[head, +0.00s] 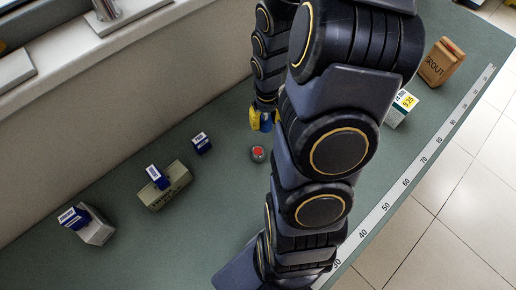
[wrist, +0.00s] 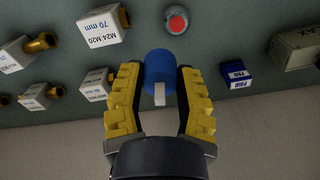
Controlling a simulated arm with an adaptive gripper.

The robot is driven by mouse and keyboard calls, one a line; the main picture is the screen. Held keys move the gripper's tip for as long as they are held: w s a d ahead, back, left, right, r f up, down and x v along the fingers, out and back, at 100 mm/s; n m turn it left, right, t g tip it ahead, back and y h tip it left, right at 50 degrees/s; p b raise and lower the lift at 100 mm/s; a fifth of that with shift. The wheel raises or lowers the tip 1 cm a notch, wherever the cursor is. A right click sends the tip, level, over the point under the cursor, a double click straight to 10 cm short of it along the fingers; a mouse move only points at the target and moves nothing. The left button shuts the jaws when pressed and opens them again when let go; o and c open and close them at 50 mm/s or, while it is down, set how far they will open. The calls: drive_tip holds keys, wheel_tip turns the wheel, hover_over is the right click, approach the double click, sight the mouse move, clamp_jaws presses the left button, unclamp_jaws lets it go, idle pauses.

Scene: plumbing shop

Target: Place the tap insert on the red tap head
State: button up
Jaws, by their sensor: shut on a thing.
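My gripper (wrist: 160,88) is shut on a blue cylindrical piece with a pale square stem, which I take as the tap insert (wrist: 160,66). The stem points toward the palm in the wrist view. In the head view the yellow fingers of my gripper (head: 261,119) show beside my arm, with a bit of the blue insert (head: 266,124) between them. The red tap head (head: 258,153), a small grey round piece with a red top, stands on the bench just below the gripper in the picture. It also shows at the top of the wrist view (wrist: 177,20), apart from the insert.
In the head view a small blue box (head: 201,143), a beige box (head: 165,191) and a pale box (head: 97,232) stand left. Several brass-fitted white boxes (wrist: 101,26) show in the wrist view.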

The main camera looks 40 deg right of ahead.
sight(258, 151)
drive_tip(key=shift+s+a+f+n, duration=0.1)
drive_tip(key=shift+a+n, duration=0.3)
drive_tip(key=shift+a, duration=0.25)
drive_tip(key=shift+s+a+f+n, duration=0.1)
drive_tip(key=shift+a+n, duration=0.3)
drive_tip(key=shift+a, duration=0.2)
drive_tip(key=shift+a+f, duration=0.1)
drive_tip(key=shift+f, duration=3.85)
drive_tip(key=o, duration=1)
drive_tip(key=shift+f, duration=0.1)
